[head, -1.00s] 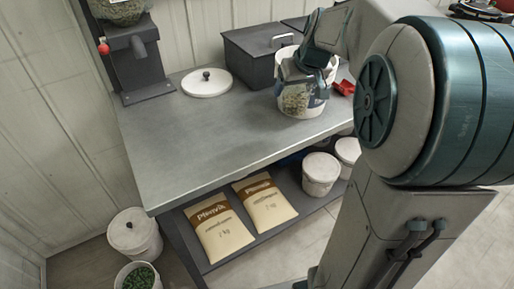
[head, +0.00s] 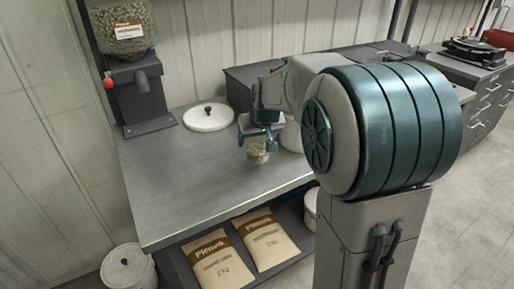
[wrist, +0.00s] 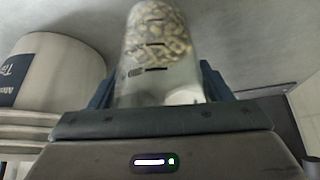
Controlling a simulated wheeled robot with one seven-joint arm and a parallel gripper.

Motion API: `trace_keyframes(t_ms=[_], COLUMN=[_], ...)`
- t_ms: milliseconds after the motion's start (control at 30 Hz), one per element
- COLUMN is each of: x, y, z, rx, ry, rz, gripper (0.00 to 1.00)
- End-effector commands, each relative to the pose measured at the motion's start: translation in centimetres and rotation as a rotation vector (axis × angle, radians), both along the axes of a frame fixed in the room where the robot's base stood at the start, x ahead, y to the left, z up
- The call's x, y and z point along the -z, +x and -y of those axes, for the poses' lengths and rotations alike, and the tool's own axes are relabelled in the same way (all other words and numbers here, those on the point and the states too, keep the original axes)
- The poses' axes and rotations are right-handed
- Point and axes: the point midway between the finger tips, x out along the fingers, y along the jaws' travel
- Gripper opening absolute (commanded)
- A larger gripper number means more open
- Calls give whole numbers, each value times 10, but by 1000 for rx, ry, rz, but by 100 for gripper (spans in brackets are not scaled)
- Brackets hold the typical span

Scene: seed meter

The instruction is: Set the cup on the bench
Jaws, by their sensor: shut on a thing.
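The cup (wrist: 155,52) is clear with dark marks on its wall, and pale seeds fill part of it. In the head view the cup (head: 257,152) hangs below my gripper (head: 260,131), over the bench (head: 185,190). My gripper (wrist: 157,88) is shut on the cup, with a dark finger on each side of it in the wrist view. The cup looks roughly upright. I cannot tell whether its base touches the bench top. My arm hides the back right of the bench.
A white tub (head: 291,135) stands right of the cup, partly behind my arm; it also shows in the wrist view (wrist: 62,72). A white lid (head: 208,118) lies farther back, near a seed dispenser (head: 140,85). The front left bench top is clear.

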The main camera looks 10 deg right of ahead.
Motion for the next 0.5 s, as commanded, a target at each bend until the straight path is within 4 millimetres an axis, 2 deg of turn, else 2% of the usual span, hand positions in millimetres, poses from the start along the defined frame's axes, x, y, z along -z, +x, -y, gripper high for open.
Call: trace_keyframes(t_ms=[233,500], x=[35,37], y=[-1,0], z=[0,1], rx=[1,1], ry=[0,0], rz=[-4,0], gripper=[44,44])
